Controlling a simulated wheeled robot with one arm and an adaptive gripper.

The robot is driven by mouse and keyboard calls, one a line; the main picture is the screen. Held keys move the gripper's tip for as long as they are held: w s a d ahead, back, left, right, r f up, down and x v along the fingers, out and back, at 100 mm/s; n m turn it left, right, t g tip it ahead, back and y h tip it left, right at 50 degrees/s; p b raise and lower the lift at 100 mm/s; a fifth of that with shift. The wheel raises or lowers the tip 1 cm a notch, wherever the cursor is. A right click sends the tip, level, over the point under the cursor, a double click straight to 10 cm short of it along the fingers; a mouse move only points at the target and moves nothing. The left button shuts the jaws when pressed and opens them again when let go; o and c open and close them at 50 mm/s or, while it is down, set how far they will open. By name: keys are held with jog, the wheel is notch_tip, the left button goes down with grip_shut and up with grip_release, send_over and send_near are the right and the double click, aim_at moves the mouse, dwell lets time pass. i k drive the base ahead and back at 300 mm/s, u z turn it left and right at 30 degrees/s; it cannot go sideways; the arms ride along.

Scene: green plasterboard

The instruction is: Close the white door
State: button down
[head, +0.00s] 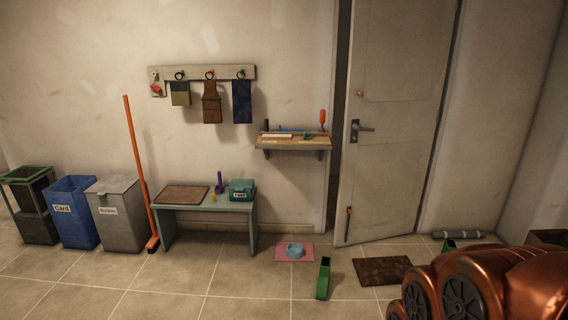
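The white door (395,100) stands ajar right of centre in the head view. Its left edge, with a lever handle (361,128), is swung out into the room. A dark gap (338,120) shows between that edge and the door frame. A round brass-coloured knob or lock (360,94) sits above the handle. A thin item with an orange top (348,222) is at the door's lower left edge; I cannot tell how it is held. My gripper is not in view. Copper-coloured rounded parts at the bottom right look like my arm.
A shelf (285,145), bench (205,207), broom (137,170) and bins (117,210) line the wall.

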aim_at(399, 50)
jog(key=i, duration=3.35)
jog(key=z, duration=0.1)
